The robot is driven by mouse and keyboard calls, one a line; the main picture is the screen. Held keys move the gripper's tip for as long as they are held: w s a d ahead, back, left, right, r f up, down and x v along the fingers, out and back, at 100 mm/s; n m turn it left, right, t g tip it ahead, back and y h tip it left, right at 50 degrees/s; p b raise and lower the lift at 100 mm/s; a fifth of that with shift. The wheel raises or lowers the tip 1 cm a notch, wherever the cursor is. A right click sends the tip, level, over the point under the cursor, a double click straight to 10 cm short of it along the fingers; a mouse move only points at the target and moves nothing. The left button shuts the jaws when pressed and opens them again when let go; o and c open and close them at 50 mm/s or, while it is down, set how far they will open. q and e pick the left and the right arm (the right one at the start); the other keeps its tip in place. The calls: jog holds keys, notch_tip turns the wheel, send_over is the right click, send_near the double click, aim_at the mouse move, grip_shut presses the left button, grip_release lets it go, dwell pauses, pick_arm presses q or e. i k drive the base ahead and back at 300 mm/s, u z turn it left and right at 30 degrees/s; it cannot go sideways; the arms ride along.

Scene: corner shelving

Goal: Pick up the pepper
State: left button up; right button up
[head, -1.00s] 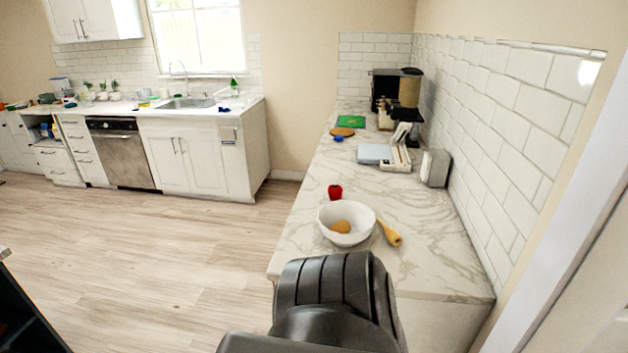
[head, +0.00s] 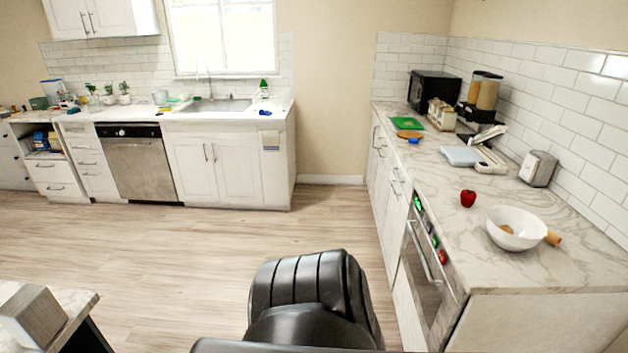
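A red pepper (head: 468,198) sits on the marble counter (head: 440,182) at the right, near its front edge. It stands just left of and behind a white bowl (head: 516,228), apart from it. A dark part of my own body fills the bottom middle of the head view. Neither of my grippers shows, and nothing is seen touching the pepper.
The bowl holds a small tan item (head: 507,229). A metal napkin holder (head: 538,168) stands behind. An island corner (head: 75,308) is at lower left. The wooden floor (head: 200,240) between is clear.

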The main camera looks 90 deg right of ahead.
aim_at(468, 198)
jog(key=z, duration=0.05)
jog(key=i, duration=0.45)
jog(key=z, duration=2.5)
